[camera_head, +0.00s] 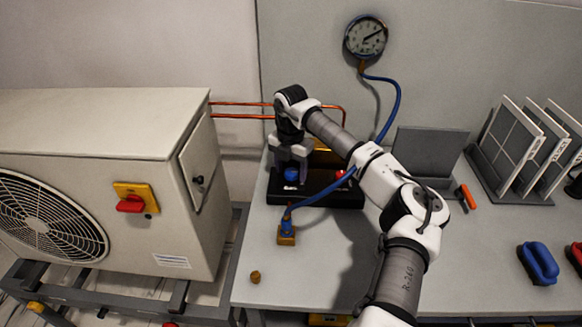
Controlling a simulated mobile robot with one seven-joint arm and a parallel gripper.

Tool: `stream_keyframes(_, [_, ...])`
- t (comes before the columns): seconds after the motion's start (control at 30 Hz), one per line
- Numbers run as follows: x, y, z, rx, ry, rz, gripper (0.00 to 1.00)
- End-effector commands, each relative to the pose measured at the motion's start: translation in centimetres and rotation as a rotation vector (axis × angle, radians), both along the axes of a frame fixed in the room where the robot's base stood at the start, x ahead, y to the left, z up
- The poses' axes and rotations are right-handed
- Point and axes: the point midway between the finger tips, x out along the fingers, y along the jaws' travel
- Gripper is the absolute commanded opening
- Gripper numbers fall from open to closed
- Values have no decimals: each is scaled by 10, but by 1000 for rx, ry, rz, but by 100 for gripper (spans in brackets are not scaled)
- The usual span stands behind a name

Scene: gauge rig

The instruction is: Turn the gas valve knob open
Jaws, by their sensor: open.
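A black box (330,197) on the bench carries a blue knob (291,175) on its left and a red knob (340,173) on its right. No label shows which is the gas valve knob. My gripper (290,173) points down at the blue knob, open, with one finger on either side of it. I cannot tell whether the fingers touch it. The blue hose passes by the red knob. A round dial gauge (366,37) hangs on the back wall, its needle pointing up and right.
A blue hose (391,105) runs from the gauge to a brass fitting (287,234) on the bench. A brass cap (255,277) lies near the front left. An outdoor unit (90,125) with a red switch (130,204) stands left. Panels in a rack (515,190) fill the right.

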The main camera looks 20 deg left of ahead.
Motion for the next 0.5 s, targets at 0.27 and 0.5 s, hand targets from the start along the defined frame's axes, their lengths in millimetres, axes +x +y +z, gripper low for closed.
stream_keyframes(0.27, [0, 0, 0, 0, 0, 0, 37])
stream_keyframes(0.5, [0, 0, 1, 0, 0, 0, 15])
